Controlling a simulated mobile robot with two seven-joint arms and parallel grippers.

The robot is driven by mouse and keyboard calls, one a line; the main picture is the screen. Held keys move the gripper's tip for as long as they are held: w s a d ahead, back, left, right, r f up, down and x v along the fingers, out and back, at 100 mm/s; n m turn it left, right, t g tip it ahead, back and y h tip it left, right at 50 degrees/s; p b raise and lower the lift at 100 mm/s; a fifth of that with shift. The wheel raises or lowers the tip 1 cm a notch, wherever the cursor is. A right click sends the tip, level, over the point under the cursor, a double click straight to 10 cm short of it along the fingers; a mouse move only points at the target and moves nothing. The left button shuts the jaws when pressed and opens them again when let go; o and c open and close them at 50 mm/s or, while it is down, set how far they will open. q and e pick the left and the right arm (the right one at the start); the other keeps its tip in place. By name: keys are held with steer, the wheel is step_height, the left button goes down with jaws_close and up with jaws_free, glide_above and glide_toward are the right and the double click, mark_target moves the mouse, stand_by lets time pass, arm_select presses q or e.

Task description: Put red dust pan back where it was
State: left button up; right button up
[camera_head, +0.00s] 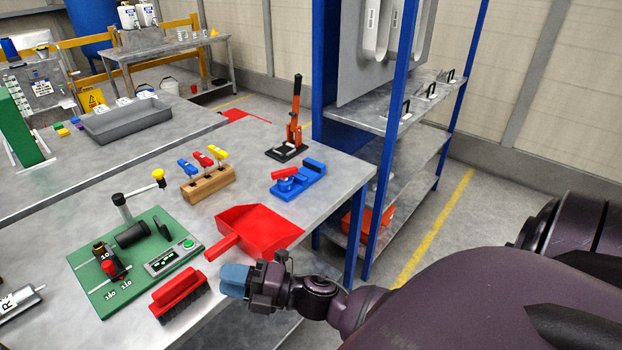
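The red dust pan (262,228) lies on the grey metal table, near its right front edge. Its handle (221,247) points to the lower left, toward the green board. My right gripper (234,281) comes in from the right, with blue finger pads. It is just in front of the dust pan at the table's front edge, apart from the handle. The pads look close together, but the angle hides whether there is a gap. No held object shows. My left gripper is not in view.
A red brush (179,294) lies left of my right gripper. A green board (135,258) with fittings is behind it. A wooden block with colored-handled tools (208,182), a blue-and-red device (299,180) and an orange lever press (290,140) stand farther back. A blue-posted shelf (385,150) is at right.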

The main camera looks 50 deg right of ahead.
steer(key=s+d+f+m+g+h, duration=0.2)
steer(key=s+d+f+m+h, duration=0.2)
steer(key=m, duration=0.8)
steer(key=s+d+f+m+g+h, duration=0.2)
steer(key=s+d+f+m+h, duration=0.2)
steer(key=s+f+m+h, duration=0.4)
step_height(320, 180, down, 5)
steer(key=m+h, duration=0.1)
steer(key=m, duration=0.3)
steer(key=shift+s, duration=0.35)
steer(key=shift+d+r, duration=0.1)
